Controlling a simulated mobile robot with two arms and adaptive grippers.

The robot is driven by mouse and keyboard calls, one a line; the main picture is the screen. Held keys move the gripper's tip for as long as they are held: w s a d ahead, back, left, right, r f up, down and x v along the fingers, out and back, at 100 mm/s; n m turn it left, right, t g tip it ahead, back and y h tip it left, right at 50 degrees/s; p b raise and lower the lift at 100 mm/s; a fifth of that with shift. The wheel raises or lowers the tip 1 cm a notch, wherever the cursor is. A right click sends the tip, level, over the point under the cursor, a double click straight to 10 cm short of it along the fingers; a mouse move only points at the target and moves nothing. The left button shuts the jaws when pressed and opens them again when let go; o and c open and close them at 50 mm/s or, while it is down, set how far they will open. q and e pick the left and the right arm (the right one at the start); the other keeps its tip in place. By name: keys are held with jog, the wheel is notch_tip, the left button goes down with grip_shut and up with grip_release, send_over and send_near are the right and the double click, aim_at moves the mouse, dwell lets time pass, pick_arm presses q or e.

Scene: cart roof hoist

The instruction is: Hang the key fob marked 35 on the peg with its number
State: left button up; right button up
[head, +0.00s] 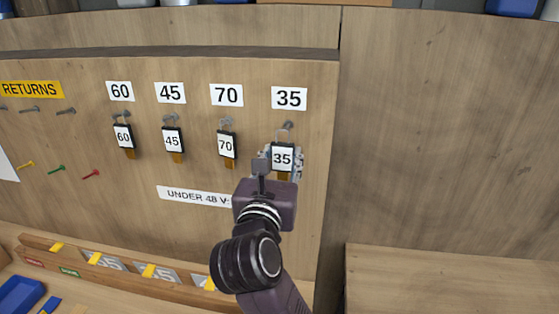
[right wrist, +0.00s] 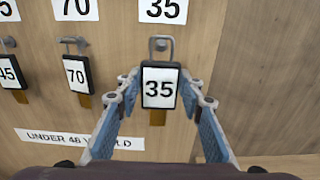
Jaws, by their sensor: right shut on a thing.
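The key fob marked 35 (head: 282,157) is black with a white number face, a brass-coloured end below and a wire loop on top. My right gripper (head: 280,163) is shut on it, with blue-padded fingers at its two sides in the right wrist view (right wrist: 160,90). The fob hangs upright under the white 35 label (head: 289,97). The grey peg (head: 288,125) below that label is at the fob's loop (right wrist: 161,48). I cannot tell for certain whether the loop is around the peg. My left gripper is not in view.
Fobs 60 (head: 123,137), 45 (head: 172,140) and 70 (head: 226,146) hang on pegs to the left. A wooden ledge (head: 130,272) with tags runs below the board. The panel (head: 450,130) on the right is bare.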

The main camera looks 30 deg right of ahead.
jog(key=shift+x, duration=1.8)
jog(key=shift+w+d+f, duration=0.35)
jog(key=shift+w+d, duration=0.05)
jog(key=shift+w, duration=0.15)
jog(key=o, duration=1.4)
jog(key=shift+c, duration=0.2)
jog(key=v, duration=0.7)
jog(key=shift+s+a, duration=0.15)
jog(key=shift+s, duration=0.1)
jog(key=shift+f, duration=0.1)
